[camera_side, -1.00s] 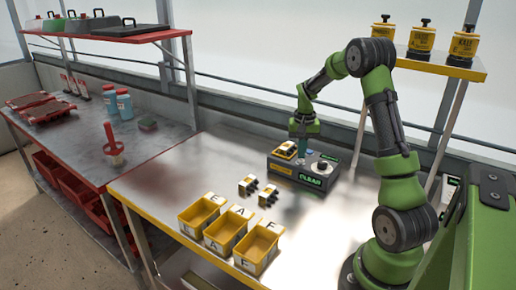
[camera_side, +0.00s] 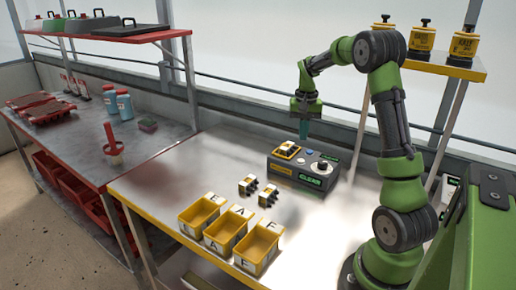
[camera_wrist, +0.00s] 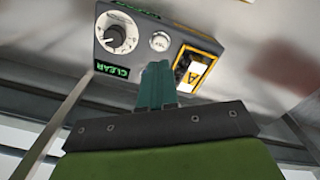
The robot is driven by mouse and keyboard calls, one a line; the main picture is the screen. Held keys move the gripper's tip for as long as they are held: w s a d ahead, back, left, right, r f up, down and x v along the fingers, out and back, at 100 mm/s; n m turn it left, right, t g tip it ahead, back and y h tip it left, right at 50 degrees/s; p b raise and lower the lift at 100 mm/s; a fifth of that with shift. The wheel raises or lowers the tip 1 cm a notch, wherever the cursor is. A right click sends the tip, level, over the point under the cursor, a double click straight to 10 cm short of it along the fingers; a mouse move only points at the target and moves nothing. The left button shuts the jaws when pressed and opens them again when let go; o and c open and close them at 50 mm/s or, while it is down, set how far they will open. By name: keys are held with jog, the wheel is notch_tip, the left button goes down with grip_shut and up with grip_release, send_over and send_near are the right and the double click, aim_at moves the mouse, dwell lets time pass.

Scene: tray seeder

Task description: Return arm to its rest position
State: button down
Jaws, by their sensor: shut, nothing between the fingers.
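My gripper (camera_side: 303,130) hangs in the air above the control box (camera_side: 283,172) at the back of the metal table, fingers pointing down. It is shut and empty, with a clear gap between its tips and the box. In the wrist view, the shut teal fingers of my gripper (camera_wrist: 158,85) show in front of the box (camera_wrist: 150,48). The box carries a green "CLEAR" label, a dial (camera_wrist: 117,33), a round button (camera_wrist: 160,41) and a yellow-framed slot holding a yellow-and-white block (camera_side: 287,149).
Two small blocks (camera_side: 247,185) stand on the table before the box. Yellow bins (camera_side: 257,248) line the front edge. A yellow shelf (camera_side: 440,69) with canisters stands behind my arm. A red-edged bench (camera_side: 75,160) stands left. The table's left middle is clear.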

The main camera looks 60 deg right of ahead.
jog(key=shift+f, duration=0.1)
jog(key=shift+s+a+f, duration=0.2)
jog(key=shift+a+f, duration=0.1)
jog(key=shift+f, duration=0.15)
jog(key=s+a+r+n+t, duration=0.2)
jog(key=s+a+r, duration=0.1)
jog(key=a, duration=0.7)
jog(key=s+a+r+n+t+y, duration=0.1)
jog(key=s+a+r+n+t, duration=0.1)
jog(key=a, duration=0.9)
jog(key=s+a+r+n+t+y, duration=0.1)
jog(key=s+a+r+n+t, duration=0.2)
jog(key=a, duration=0.8)
notch_tip(320, 180, up, 3)
jog(key=shift+s+f+n, duration=0.15)
jog(key=shift+s+n, duration=0.35)
jog(key=shift+s, duration=0.65)
jog(key=c, duration=1.8)
grip_release()
jog(key=shift+a, duration=0.1)
